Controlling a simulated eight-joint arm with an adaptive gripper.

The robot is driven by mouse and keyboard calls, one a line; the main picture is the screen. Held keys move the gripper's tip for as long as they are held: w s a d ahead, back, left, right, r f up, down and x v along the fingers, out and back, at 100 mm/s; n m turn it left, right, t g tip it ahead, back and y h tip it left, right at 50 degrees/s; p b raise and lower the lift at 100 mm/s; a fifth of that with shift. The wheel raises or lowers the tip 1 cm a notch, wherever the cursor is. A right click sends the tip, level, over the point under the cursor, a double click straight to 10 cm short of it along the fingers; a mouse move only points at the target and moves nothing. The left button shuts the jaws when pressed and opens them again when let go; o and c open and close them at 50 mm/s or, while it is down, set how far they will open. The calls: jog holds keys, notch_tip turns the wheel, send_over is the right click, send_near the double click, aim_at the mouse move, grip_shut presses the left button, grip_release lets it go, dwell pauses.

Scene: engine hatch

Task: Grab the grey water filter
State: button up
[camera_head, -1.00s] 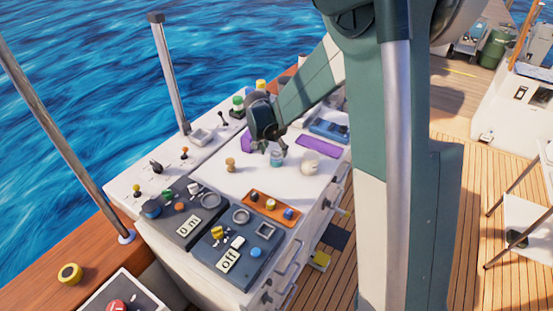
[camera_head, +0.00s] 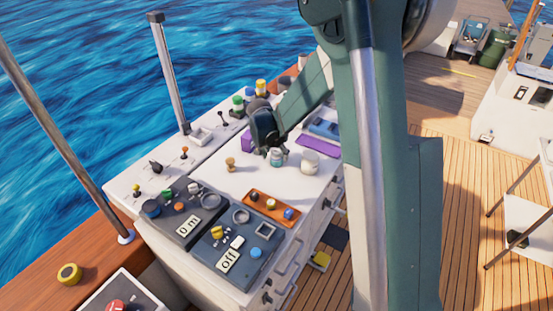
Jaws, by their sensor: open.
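A small blue-grey cylinder (camera_head: 276,159) stands upright on the white counter (camera_head: 215,178); it looks most like the grey water filter, though it is too small to be certain. My gripper (camera_head: 273,151) points down directly over it, with its dark fingers open around or just above its top. I cannot tell whether the fingers touch it. A cream, rounded pot (camera_head: 309,162) stands close to its right, and a small tan, knob-shaped piece (camera_head: 230,164) stands to its left.
An orange tray (camera_head: 262,199) with small knobs lies in front. Dark panels marked "On" (camera_head: 188,226) and "Off" (camera_head: 229,260) fill the near end. Purple pieces (camera_head: 318,146) and a blue tray (camera_head: 325,127) lie behind. Levers line the left ledge. Bare counter lies left of the gripper.

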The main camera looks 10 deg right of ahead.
jog(key=shift+x, duration=1.35)
jog(key=c, duration=1.1)
